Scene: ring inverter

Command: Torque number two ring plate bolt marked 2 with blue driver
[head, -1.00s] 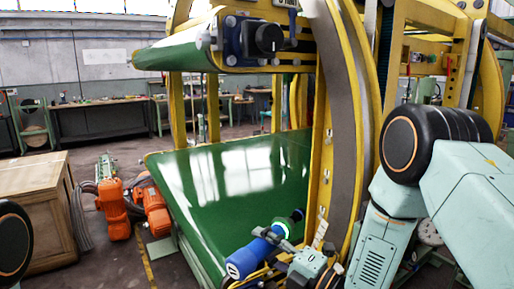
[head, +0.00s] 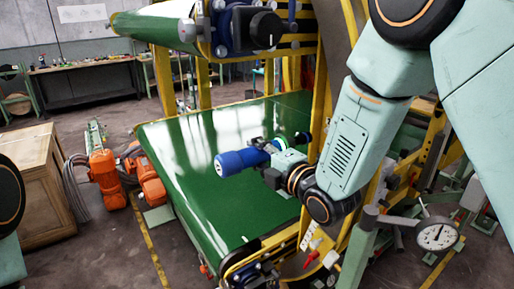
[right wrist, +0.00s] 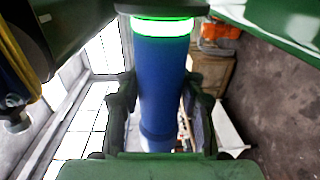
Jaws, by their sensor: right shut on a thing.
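The blue driver (head: 235,161) lies nearly level above the green belt, its blue handle end to the left and its glowing green ring end to the right. My right gripper (head: 270,158) is shut around its body. In the right wrist view the blue driver (right wrist: 162,85) stands between both jaws of the right gripper (right wrist: 160,100), its lit green ring at the top. The yellow ring plate (head: 312,160) rises just right of the driver's ring end, partly behind my arm. No bolt number is readable. My left gripper is out of view.
The green belt (head: 205,195) lies below the driver. A black-knobbed unit (head: 250,30) hangs above. A dial gauge (head: 437,234) stands at lower right. Orange motors (head: 107,180) and a wooden crate (head: 30,185) stand on the floor at left. A bolt head (right wrist: 18,122) shows in the right wrist view.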

